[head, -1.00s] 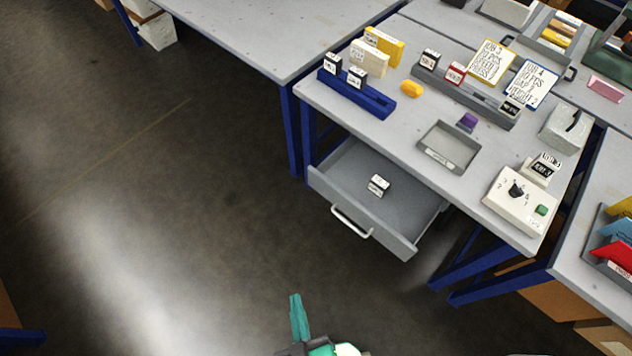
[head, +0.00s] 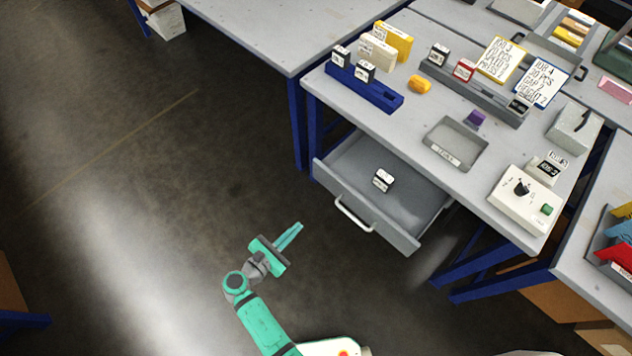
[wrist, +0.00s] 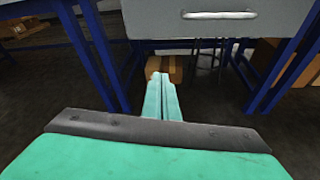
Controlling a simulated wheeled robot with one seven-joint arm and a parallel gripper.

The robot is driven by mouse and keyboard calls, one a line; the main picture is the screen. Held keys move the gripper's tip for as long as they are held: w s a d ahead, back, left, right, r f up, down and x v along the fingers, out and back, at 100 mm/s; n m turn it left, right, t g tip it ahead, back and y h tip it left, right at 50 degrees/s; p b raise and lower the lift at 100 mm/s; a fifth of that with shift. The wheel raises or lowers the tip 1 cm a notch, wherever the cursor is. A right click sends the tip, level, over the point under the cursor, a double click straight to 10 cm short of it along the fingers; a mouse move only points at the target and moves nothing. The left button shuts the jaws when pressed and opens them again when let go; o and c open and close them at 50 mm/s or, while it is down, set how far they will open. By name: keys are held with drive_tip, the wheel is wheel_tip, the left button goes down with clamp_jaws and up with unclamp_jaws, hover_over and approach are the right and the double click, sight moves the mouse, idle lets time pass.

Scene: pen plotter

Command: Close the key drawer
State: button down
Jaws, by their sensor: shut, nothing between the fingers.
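The grey drawer (head: 340,183) under the table stands pulled out, with a white bar handle (head: 354,214) on its front. A small black-and-white labelled block (head: 383,180) lies inside it. My gripper (head: 298,226) is shut and empty, in front of the drawer and to the left of the handle in the head view, apart from it. In the wrist view my shut fingers (wrist: 162,76) point forward, below the drawer front (wrist: 270,20) and its handle (wrist: 219,15). The drawer's inside is hidden in the wrist view.
The tabletop above holds a blue rack (head: 365,88), an empty grey tray (head: 440,155) and a white control box with a knob (head: 523,212). Blue table legs (head: 298,125) stand beside the drawer. The floor in front is clear.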

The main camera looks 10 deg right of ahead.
drive_tip(key=w+a+r+n+h, duration=0.1)
drive_tip(key=w+a+r+h, duration=0.1)
drive_tip(key=w+r+h, duration=0.35)
drive_tip(key=y, duration=0.2)
approach(323, 175)
drive_tip(key=shift+t, duration=0.4)
drive_tip(key=x, duration=0.6)
drive_tip(key=shift+s+d+f, duration=0.1)
drive_tip(key=shift+d+f, duration=0.15)
drive_tip(key=shift+d, duration=0.15)
